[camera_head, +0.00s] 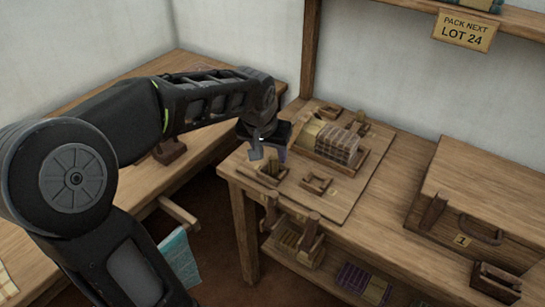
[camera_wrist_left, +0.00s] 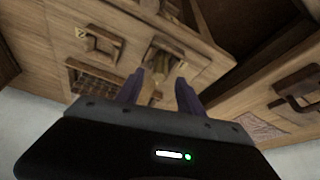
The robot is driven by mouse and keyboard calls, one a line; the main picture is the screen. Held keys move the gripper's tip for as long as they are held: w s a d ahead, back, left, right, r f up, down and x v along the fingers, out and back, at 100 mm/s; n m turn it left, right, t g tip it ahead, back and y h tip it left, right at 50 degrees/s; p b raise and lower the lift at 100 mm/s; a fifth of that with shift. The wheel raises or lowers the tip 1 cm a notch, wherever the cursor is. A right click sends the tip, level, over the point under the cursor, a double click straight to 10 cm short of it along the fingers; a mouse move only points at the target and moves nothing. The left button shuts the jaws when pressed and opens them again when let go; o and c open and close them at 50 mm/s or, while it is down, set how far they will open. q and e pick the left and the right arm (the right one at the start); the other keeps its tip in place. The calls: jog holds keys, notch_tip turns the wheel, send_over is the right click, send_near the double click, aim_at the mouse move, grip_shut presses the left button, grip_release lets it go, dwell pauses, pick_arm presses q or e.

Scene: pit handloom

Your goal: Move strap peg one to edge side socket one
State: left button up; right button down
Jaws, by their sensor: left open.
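My left gripper (camera_head: 268,152) reaches in from the left and points down over a small wooden tray (camera_head: 254,175) near the board's left front corner. Its two fingers are apart. Pale wooden pegs (camera_head: 274,168) stand in or beside that tray, just under the fingers. In the left wrist view a pale peg (camera_wrist_left: 158,78) shows in the gap between the open fingers (camera_wrist_left: 160,88); I cannot tell whether they touch it. I cannot read which peg is number one. My right gripper is not in view.
A small square wooden frame (camera_head: 316,182) lies on the board. Behind it a tray holds a wrapped bundle (camera_head: 337,144). A large wooden box (camera_head: 490,190) stands at the right. A lower shelf holds a tray (camera_head: 297,246). The tabletop between board and box is clear.

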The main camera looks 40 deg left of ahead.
pick_arm(q)
jog(key=v, duration=0.7)
jog(key=shift+r, duration=0.2)
jog(key=shift+s, duration=0.1)
dwell(0.4)
